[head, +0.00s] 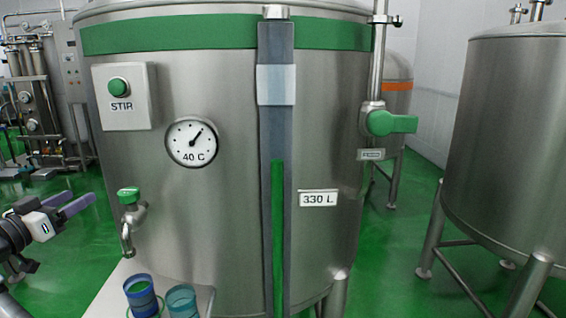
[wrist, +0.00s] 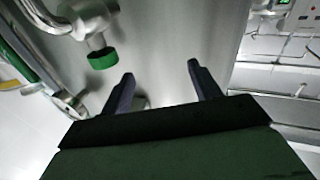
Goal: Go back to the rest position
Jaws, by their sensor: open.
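My gripper (head: 79,198) is at the far left of the head view, left of the big steel tank (head: 225,215) and apart from the small tap with a green top (head: 129,196). Its two fingers are spread with nothing between them. In the wrist view my gripper (wrist: 160,72) also shows open and empty, with a plain grey metal surface beyond the fingers. A tap-like fitting with a green knob (wrist: 102,58) is to the upper left there, apart from the fingers.
A blue cup (head: 141,298) and a teal cup (head: 181,303) stand on a pale shelf (head: 108,296) below the tap. The tank has a STIR button (head: 119,87), a gauge (head: 191,141) and a green-handled valve (head: 389,123). Another tank (head: 510,140) stands right.

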